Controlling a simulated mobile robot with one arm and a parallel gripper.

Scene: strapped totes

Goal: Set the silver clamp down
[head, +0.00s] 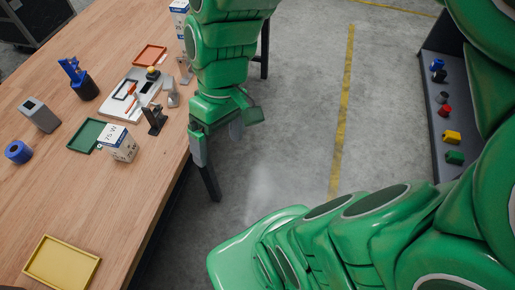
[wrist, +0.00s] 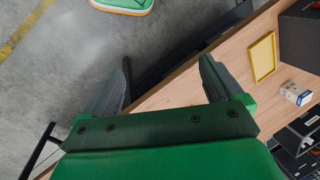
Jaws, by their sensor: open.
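A small silver-grey piece (head: 172,95), which may be the silver clamp, stands on the wooden table beside the right edge of a white board (head: 112,107). Another small grey piece (head: 185,70) stands behind it, so I cannot tell for certain which is the clamp. My gripper (head: 217,141) is beyond the table's right edge, over the floor, apart from these pieces. It also shows in the wrist view (wrist: 165,75), with its two fingers wide apart and nothing between them.
A dark upright holder (head: 155,118), a white carton (head: 118,143), a green tray (head: 87,136) and a blue roll (head: 18,152) are on the table. A yellow tray (head: 62,264) lies near the front, with bare wood around it. A dark shelf (head: 447,100) with small coloured parts is at right.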

